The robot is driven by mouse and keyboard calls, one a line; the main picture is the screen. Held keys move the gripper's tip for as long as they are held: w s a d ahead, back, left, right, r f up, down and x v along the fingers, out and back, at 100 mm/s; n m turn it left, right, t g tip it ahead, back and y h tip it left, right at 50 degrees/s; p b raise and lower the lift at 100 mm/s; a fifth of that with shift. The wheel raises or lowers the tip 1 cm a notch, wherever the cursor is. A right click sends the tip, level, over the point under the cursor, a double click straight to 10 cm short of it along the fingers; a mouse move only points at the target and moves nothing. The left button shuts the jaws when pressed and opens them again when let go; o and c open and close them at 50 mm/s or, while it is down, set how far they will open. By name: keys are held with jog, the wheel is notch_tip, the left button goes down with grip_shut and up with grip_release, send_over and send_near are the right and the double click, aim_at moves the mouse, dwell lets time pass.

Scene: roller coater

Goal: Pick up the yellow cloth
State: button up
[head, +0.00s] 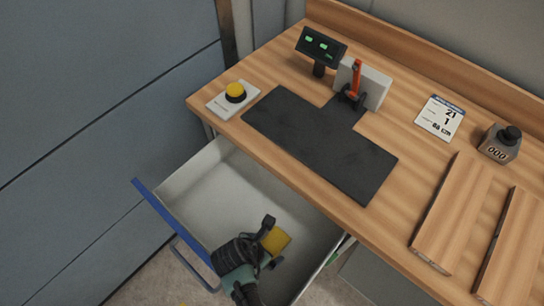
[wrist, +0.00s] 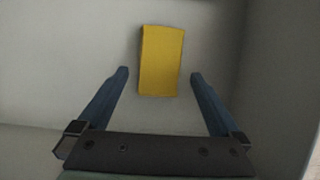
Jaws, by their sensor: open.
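The yellow cloth (head: 276,241) is a small flat rectangle lying inside the open drawer (head: 205,185). In the wrist view the yellow cloth (wrist: 161,61) lies on the pale drawer floor, just ahead of the fingertips and between their lines. My gripper (wrist: 158,75) is open and empty, with one blue finger on each side of the cloth's near end. In the head view my gripper (head: 270,240) is over the drawer and hides part of the cloth. I cannot tell how high the fingertips are above the drawer floor.
The drawer's blue-edged front (head: 170,230) and white side walls surround my gripper. Above is a wooden worktop (head: 220,125) with a black mat (head: 300,135), a yellow button (head: 235,91), a display (head: 320,45), a counter block (head: 499,143) and boards (head: 450,215).

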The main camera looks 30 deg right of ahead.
aim_at(269, 247)
jog(key=shift+x, duration=1.55)
jog(key=c, duration=1.2)
jog(key=shift+r, duration=0.1)
jog(key=shift+c, duration=0.2)
notch_tip(269, 247, up, 10)
jog(key=p, duration=0.1)
